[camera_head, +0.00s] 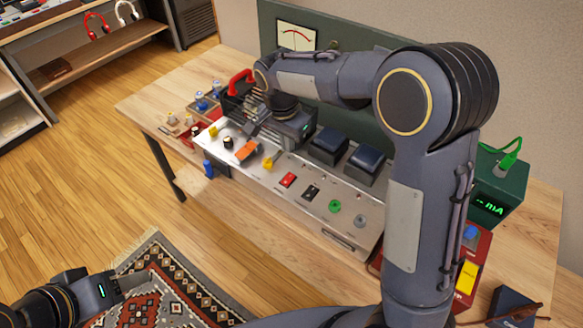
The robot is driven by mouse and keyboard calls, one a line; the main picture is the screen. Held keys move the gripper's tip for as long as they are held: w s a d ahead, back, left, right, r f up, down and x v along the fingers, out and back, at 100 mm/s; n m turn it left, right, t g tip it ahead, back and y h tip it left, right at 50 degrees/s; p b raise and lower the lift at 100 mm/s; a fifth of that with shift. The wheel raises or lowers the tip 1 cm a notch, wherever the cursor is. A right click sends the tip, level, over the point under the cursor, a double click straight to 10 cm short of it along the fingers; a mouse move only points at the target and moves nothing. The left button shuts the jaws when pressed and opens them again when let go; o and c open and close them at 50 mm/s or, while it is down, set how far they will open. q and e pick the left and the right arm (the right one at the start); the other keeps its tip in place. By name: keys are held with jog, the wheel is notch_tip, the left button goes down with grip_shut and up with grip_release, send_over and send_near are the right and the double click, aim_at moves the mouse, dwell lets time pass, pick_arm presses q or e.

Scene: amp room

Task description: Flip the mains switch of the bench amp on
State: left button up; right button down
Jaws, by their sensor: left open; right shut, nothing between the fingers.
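The bench amp (268,172) is a long silver-topped unit on the wooden bench, with dark transformer blocks at its back. Its top carries a red switch (288,180), a black switch (311,192), an orange piece (247,150) and yellow, green and grey knobs. I cannot tell which is the mains switch or how it is set. My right gripper (266,138) is shut and empty, low over the amp's left half close to the orange piece; whether they touch is unclear. My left gripper (132,281) is open and empty at the lower left, away from the bench, over the rug.
My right arm crosses above the amp and hides part of its right side. A green meter box (497,190) and a red box (478,250) stand at the bench's right. Small parts in red trays (180,128) lie left of the amp. The bench's far left corner is clear.

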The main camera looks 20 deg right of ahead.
aim_at(291, 176)
jog(key=f, duration=0.7)
jog(key=w+d+f+p, duration=0.1)
jog(key=f, duration=0.3)
jog(key=shift+f, duration=0.25)
jog(key=shift+d, duration=0.1)
jog(key=shift+f+y, duration=0.2)
jog(key=shift+y, duration=0.1)
jog(key=shift+s+g, duration=0.15)
jog(key=shift+g, duration=0.15)
jog(key=shift+s+a+r, duration=0.25)
jog(key=shift+s+a, duration=0.15)
jog(key=shift+a, duration=0.2)
